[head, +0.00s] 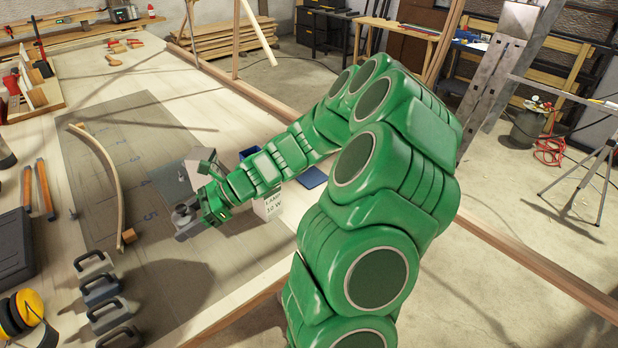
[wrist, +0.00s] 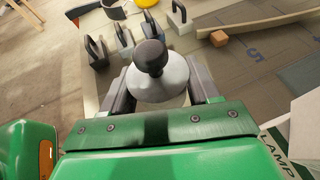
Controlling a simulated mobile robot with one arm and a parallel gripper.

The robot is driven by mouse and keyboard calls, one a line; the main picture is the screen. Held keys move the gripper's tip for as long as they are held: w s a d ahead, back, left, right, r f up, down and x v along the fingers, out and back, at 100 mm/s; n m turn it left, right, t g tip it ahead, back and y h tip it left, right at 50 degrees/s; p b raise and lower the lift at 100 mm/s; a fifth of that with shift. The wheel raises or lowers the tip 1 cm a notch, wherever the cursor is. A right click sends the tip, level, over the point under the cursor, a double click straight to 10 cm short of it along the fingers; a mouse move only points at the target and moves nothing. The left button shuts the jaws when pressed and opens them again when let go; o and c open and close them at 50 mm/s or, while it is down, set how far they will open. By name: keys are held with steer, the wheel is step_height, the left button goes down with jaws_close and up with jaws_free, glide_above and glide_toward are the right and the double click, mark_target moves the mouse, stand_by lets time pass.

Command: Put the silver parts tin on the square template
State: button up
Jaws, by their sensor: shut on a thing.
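The silver parts tin (wrist: 165,85) has a round lid with a dark knob on top. It sits between the two fingers of my gripper (wrist: 161,78) in the wrist view. In the head view my gripper (head: 197,211) is shut on the tin (head: 181,212), low over the grey marked sheet on the bench; I cannot tell if the tin touches it. A flat dark blue square piece (head: 313,177), perhaps the square template, lies on the bench beyond my arm, to the right of my gripper.
A white lamp carton (head: 268,207) stands close to my gripper, with a blue container (head: 248,153) behind. A bent lath (head: 107,170) and wooden block (head: 129,236) lie left. Bare bench shows ahead of the carton.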

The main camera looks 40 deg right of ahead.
steer(key=s+d+r+m+t+h, duration=0.1)
steer(key=s+d+m+t+h, duration=0.3)
steer(key=d, duration=1.3)
steer(key=s+d+r+m+t+h, duration=0.15)
steer(key=d+m+t+h, duration=0.35)
steer(key=d, duration=1.3)
steer(key=m+y, duration=0.1)
glide_above(311, 176)
steer(key=s, duration=0.1)
steer(key=shift+g, duration=0.3)
steer(key=f, duration=0.8)
steer(key=shift+s+a, duration=0.1)
steer(key=shift+a, duration=0.25)
steer(key=shift+w+d+f, duration=0.35)
steer(key=shift+w+f, duration=0.15)
steer(key=shift+f, duration=1.75)
steer(key=shift+f, duration=0.15)
steer(key=o, duration=1.4)
steer(key=shift+c, duration=0.2)
